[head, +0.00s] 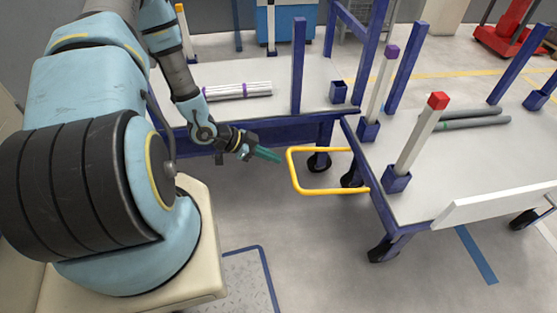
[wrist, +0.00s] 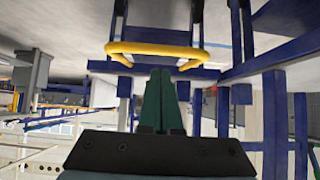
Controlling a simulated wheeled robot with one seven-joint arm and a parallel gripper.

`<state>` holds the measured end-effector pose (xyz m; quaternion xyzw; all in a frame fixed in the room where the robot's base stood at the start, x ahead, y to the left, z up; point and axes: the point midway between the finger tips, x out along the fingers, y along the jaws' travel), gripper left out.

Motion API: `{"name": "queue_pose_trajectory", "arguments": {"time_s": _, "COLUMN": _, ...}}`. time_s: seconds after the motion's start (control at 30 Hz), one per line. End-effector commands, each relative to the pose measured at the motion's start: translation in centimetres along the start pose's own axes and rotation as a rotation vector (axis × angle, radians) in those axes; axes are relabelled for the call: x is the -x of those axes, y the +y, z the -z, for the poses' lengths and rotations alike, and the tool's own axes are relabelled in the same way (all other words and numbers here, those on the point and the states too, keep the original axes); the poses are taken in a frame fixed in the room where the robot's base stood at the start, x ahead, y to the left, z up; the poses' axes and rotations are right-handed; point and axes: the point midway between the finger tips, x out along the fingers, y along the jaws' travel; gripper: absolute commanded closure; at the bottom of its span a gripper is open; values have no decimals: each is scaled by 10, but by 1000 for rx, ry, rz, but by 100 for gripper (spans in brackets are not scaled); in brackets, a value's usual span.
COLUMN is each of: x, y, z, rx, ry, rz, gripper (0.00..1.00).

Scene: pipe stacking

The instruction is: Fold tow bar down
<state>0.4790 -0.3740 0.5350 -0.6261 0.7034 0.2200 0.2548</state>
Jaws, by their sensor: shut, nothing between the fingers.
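The tow bar is a yellow U-shaped loop (head: 290,172) on the end of the right-hand blue-framed cart (head: 400,228), sticking out to the left over the floor. In the wrist view the yellow bar (wrist: 160,49) crosses ahead of the fingers, its two ends bent toward the cart. My gripper (head: 281,158) has green fingers, closed together and empty. Its tips are close to the loop's outer end in the head view. In the wrist view the fingertips (wrist: 160,72) appear just below the bar; I cannot tell whether they touch it.
A second blue-framed cart (head: 300,70) stands behind, carrying white pipes (head: 238,90). The right cart bears grey pipes (head: 470,124), a red-capped post (head: 420,140) and a purple-capped post (head: 382,85). Open floor (head: 310,250) lies in front. A red machine (head: 507,30) stands far right.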

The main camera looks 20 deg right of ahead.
Motion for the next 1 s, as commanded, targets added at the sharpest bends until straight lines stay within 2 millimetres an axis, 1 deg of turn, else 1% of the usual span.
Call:
{"name": "queue_pose_trajectory", "arguments": {"time_s": 0.03, "x": 10, "y": -2, "z": -5, "rx": 1, "ry": -2, "rz": 4, "gripper": 100}}
{"name": "queue_pose_trajectory", "arguments": {"time_s": 0.2, "x": 39, "y": -2, "z": -19, "rx": 0, "ry": -1, "rz": 4, "gripper": 100}}
{"name": "queue_pose_trajectory", "arguments": {"time_s": 0.4, "x": 58, "y": -1, "z": -28, "rx": 0, "ry": 1, "rz": 3, "gripper": 100}}
{"name": "queue_pose_trajectory", "arguments": {"time_s": 0.57, "x": 63, "y": -1, "z": -30, "rx": -1, "ry": 2, "rz": 1, "gripper": 100}}
{"name": "queue_pose_trajectory", "arguments": {"time_s": 1.0, "x": 63, "y": -1, "z": -30, "rx": -1, "ry": 2, "rz": 1, "gripper": 100}}
